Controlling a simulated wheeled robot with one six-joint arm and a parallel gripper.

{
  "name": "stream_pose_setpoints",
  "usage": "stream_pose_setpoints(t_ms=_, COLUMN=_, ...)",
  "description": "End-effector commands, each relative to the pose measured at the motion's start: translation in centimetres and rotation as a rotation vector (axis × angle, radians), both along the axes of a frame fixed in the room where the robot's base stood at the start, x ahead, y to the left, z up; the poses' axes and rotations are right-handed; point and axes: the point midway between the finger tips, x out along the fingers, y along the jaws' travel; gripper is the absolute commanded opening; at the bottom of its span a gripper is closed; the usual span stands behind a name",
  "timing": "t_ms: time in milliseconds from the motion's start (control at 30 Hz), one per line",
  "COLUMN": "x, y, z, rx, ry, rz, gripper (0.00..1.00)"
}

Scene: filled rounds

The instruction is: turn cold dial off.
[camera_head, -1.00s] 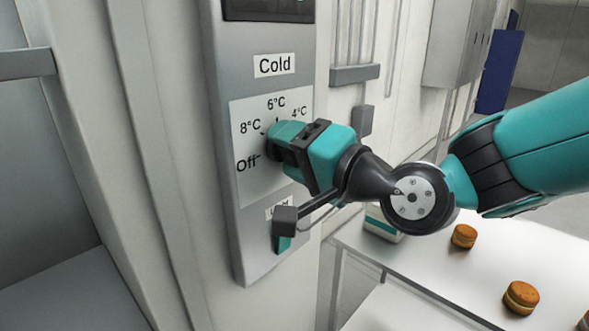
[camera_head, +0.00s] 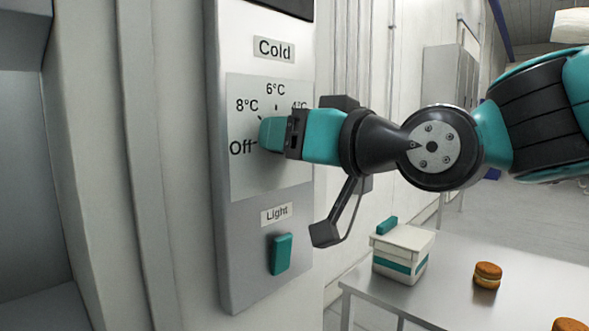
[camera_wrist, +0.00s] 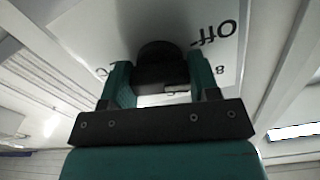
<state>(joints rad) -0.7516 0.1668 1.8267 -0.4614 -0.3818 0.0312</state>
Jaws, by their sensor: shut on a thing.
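The cold dial (camera_wrist: 158,62) is a dark round knob in the wrist view, between my two teal fingers. It is on the white scale plate (camera_head: 240,185) of the grey panel, below the "Cold" label (camera_head: 274,49). My gripper (camera_head: 271,135) reaches in from the right and is shut on the dial. The marks Off, 8°C, 6°C and part of 4°C show around it in the head view. My fingers hide the dial there, and I cannot tell which mark it points to.
A teal light switch (camera_head: 281,254) is below the dial, under the "Light" label. At lower right, a table (camera_head: 440,300) carries a white and teal box (camera_head: 402,258) and several round brown filled pastries (camera_head: 487,275). A conduit box stands on the wall behind my wrist.

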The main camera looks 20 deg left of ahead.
Motion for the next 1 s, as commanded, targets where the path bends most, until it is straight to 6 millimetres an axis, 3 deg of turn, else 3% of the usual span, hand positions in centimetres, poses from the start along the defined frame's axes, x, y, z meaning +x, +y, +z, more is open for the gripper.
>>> stream_pose_setpoints(t_ms=500, x=-0.13, y=0.09, z=0.1, rx=-0.122, ry=-0.32, rz=0.003, gripper=0.32)
stream_pose_setpoints(t_ms=1000, x=-0.15, y=0.12, z=0.35, rx=-0.149, ry=-0.381, rz=0.003, gripper=0.32)
